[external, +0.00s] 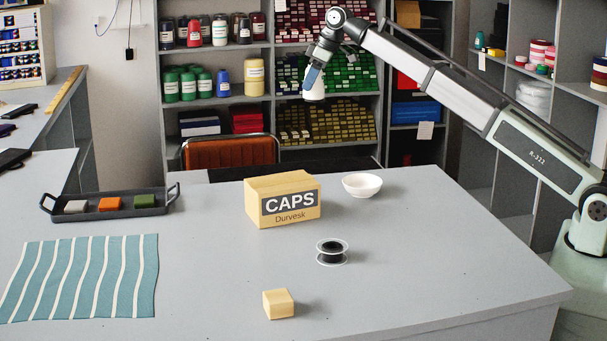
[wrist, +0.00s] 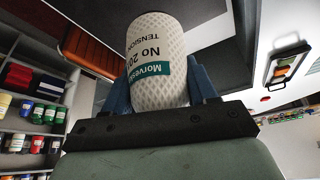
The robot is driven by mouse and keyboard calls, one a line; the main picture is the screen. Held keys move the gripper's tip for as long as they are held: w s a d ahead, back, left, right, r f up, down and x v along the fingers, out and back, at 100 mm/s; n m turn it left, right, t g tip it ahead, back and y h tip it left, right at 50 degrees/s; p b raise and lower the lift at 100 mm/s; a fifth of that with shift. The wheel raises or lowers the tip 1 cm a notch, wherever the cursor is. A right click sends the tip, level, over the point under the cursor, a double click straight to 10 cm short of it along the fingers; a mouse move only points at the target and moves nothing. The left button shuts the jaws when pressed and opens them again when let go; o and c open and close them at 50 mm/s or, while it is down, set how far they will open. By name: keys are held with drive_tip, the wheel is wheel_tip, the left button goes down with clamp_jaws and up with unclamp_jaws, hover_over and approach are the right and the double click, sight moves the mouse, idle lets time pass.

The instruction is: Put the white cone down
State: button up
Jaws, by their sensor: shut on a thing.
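The white cone (external: 314,96) is in my gripper (external: 313,80), high above the far side of the counter in the external view. In the wrist view the white cone (wrist: 157,92) has a diamond-patterned surface, a teal band and dark printed text. The blue fingers of my gripper (wrist: 160,80) are on either side of it, shut on it. The cone touches nothing else that I can see. Part of it is hidden by the fingers and the dark gripper bar.
On the grey counter (external: 210,290) are a CAPS box (external: 283,219), a white bowl (external: 362,186), a black spool (external: 332,252), a pale wooden block (external: 278,304), a dark tray (external: 110,213) with coloured blocks and a striped teal cloth (external: 85,278). The right side is clear. An orange chair (external: 230,152) stands behind.

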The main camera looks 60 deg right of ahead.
drive_tip(key=s+a+n+g+y, duration=0.1)
drive_tip(key=s+a+n, duration=0.15)
drive_tip(key=a, duration=1.65)
drive_tip(key=s+a+n+y, duration=0.1)
drive_tip(key=s+a+n, duration=0.15)
drive_tip(key=a, duration=1.75)
drive_tip(key=s+a+n+g, duration=0.1)
drive_tip(key=s+a, duration=0.5)
drive_tip(key=a, duration=0.3)
drive_tip(key=s+a+n, duration=0.2)
drive_tip(key=s+a, duration=0.3)
drive_tip(key=a, duration=0.4)
drive_tip(key=s+a+n+g, duration=0.1)
drive_tip(key=s+a, duration=0.5)
drive_tip(key=a, duration=0.3)
drive_tip(key=shift+y, duration=0.3)
drive_tip(key=shift+w+f, duration=0.2)
drive_tip(key=shift+f, duration=7.5)
drive_tip(key=o, duration=1.1)
drive_tip(key=shift+f, duration=0.15)
